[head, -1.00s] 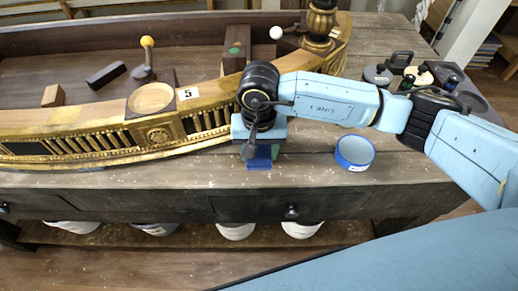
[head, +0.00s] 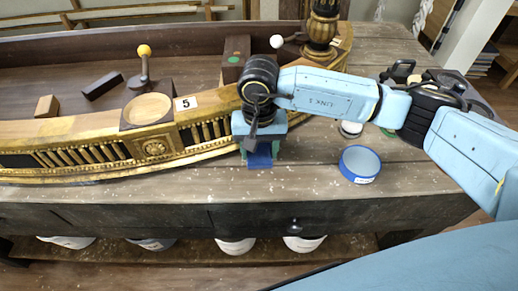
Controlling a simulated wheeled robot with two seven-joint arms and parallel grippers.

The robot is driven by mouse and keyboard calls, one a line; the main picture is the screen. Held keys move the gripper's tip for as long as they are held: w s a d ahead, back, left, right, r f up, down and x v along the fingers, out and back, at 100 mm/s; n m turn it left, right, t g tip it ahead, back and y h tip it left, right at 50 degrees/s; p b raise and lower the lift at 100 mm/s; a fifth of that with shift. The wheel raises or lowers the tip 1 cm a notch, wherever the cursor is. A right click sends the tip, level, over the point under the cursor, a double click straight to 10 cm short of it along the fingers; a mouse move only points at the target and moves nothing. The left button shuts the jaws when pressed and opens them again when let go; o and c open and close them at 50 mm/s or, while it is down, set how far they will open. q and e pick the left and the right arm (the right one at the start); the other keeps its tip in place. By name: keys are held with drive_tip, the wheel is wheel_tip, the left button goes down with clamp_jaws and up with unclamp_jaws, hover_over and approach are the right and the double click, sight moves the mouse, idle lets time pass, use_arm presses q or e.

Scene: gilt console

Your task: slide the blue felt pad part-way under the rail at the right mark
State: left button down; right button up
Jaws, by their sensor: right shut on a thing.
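The blue felt pad (head: 260,158) shows as a small dark blue piece at the front foot of the gilt rail (head: 160,150). My right gripper (head: 259,150) points down over it and is shut on it, at the rail's lower front edge. The gripper and wrist hide much of the pad and the rail behind, so I cannot tell whether any of the pad is under the rail. The right mark is not clearly seen. My left gripper is out of view.
A label "5" (head: 185,104), a round wooden dish (head: 148,109) and a yellow-knobbed lever (head: 144,62) are on the console. Bare bench top (head: 310,178) lies in front. A turned gilt post (head: 322,25) stands behind.

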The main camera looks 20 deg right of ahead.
sight(260, 153)
drive_tip(key=o, duration=0.7)
drive_tip(key=shift+w+d+r, duration=0.15)
drive_tip(key=shift+w+r, duration=0.05)
drive_tip(key=shift+w, duration=0.2)
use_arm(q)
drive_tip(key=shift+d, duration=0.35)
use_arm(e)
drive_tip(key=o, duration=0.3)
drive_tip(key=shift+w, duration=0.1)
drive_tip(key=shift+o, duration=0.2)
drive_tip(key=shift+r, duration=0.45)
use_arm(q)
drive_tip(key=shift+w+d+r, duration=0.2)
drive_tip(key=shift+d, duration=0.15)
use_arm(e)
wheel_tip(260, 153, up, 12)
drive_tip(key=shift+s, duration=0.4)
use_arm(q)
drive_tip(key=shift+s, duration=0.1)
